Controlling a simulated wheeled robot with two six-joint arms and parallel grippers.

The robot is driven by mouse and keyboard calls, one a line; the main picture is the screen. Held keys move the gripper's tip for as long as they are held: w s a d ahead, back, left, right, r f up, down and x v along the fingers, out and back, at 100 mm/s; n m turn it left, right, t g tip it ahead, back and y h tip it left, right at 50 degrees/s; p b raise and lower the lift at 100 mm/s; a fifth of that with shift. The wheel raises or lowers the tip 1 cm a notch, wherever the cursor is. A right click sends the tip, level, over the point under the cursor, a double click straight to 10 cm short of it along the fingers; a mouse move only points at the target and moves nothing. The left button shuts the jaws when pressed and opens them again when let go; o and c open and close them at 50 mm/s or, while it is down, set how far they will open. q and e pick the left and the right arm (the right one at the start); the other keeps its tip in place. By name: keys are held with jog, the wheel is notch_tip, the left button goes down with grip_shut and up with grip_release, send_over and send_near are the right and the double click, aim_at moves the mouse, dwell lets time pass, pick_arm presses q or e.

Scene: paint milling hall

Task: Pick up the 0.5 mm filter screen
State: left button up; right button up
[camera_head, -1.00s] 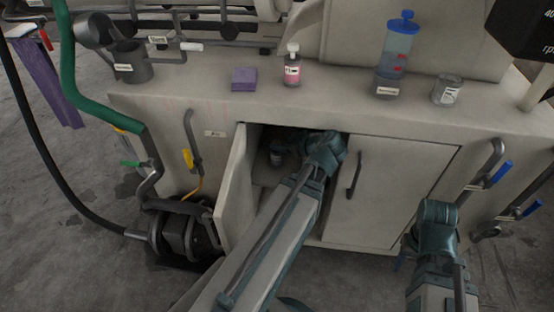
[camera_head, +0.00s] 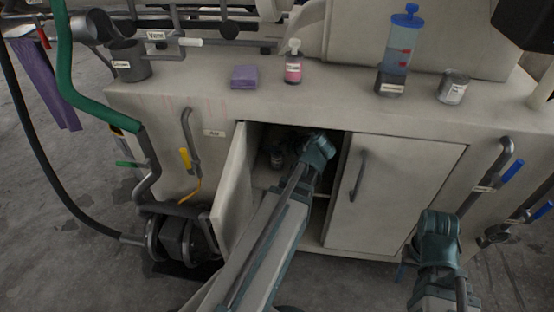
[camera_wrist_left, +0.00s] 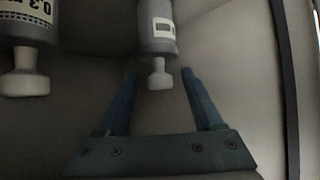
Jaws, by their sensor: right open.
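My left arm reaches into the open cabinet, and in the left wrist view my left gripper (camera_wrist_left: 159,76) is open. The pale knob of a grey cylindrical screen (camera_wrist_left: 158,32) lies between its fingertips, with a gap on both sides. That screen's label is too small to read. A second grey screen (camera_wrist_left: 28,25) to the left has a label starting "0.3 m". In the head view one labelled cylinder (camera_head: 277,156) shows inside the cabinet; my left fingertips are hidden there. My right gripper (camera_head: 402,272) is mostly hidden behind its wrist, low in front of the right door, open.
The left cabinet door (camera_head: 235,185) stands open beside my left arm; the right door (camera_head: 390,195) is shut. Pipes and valves flank the cabinet.

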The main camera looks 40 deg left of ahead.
pick_arm(q)
grip_shut()
dwell(1.2)
